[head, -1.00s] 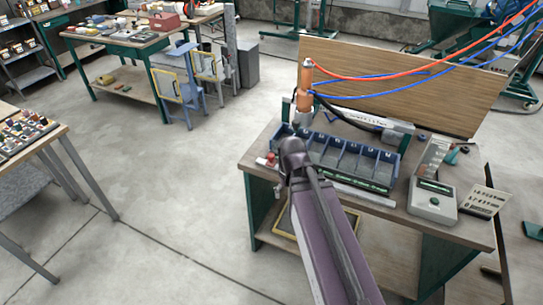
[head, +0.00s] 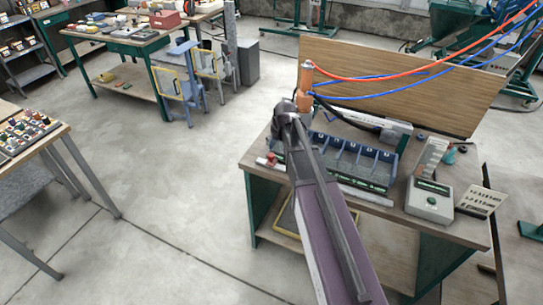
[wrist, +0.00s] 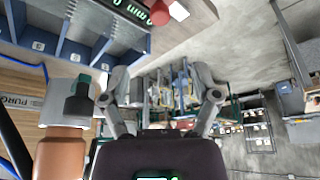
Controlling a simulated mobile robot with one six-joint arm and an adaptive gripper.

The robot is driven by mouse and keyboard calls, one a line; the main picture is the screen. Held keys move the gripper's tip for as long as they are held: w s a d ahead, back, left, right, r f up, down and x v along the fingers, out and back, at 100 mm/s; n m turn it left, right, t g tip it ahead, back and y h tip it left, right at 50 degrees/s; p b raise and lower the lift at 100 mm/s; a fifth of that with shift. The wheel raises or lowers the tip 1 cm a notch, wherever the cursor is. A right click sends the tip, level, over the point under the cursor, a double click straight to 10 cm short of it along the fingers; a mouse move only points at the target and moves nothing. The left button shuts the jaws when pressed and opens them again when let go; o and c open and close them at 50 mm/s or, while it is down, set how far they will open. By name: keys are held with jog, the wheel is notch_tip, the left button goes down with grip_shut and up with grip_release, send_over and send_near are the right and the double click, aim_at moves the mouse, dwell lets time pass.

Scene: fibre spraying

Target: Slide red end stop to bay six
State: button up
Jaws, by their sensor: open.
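The red end stop (head: 268,159) sits at the left end of the rail (head: 362,193) along the front of the blue bay tray (head: 396,157). In the wrist view the red stop (wrist: 160,13) shows at the top edge, beside a readout (wrist: 130,8) ending in "mm". Some bay numbers, such as 3, are legible there; I cannot make out six. My gripper (wrist: 160,95) is open and empty, its fingers spread and apart from the stop. In the head view my arm hides the gripper and part of the tray.
An orange-bodied spray unit (wrist: 60,155) with a grey end stands close to my gripper's left in the wrist view. Red and blue hoses (head: 420,78) run from it to the upper right. A grey box with a display (head: 430,200) stands on the bench's right. Floor left of the bench is clear.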

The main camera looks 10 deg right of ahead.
aim_at(271, 156)
jog(key=shift+f, duration=0.2)
jog(key=b+x, duration=1.2)
jog(key=x, duration=0.1)
jog(key=shift+w+f+b, duration=0.1)
jog(key=shift+f+b, duration=0.15)
jog(key=shift+b, duration=0.1)
dwell(0.3)
grip_shut()
jog(key=shift+a, duration=0.15)
dwell(0.4)
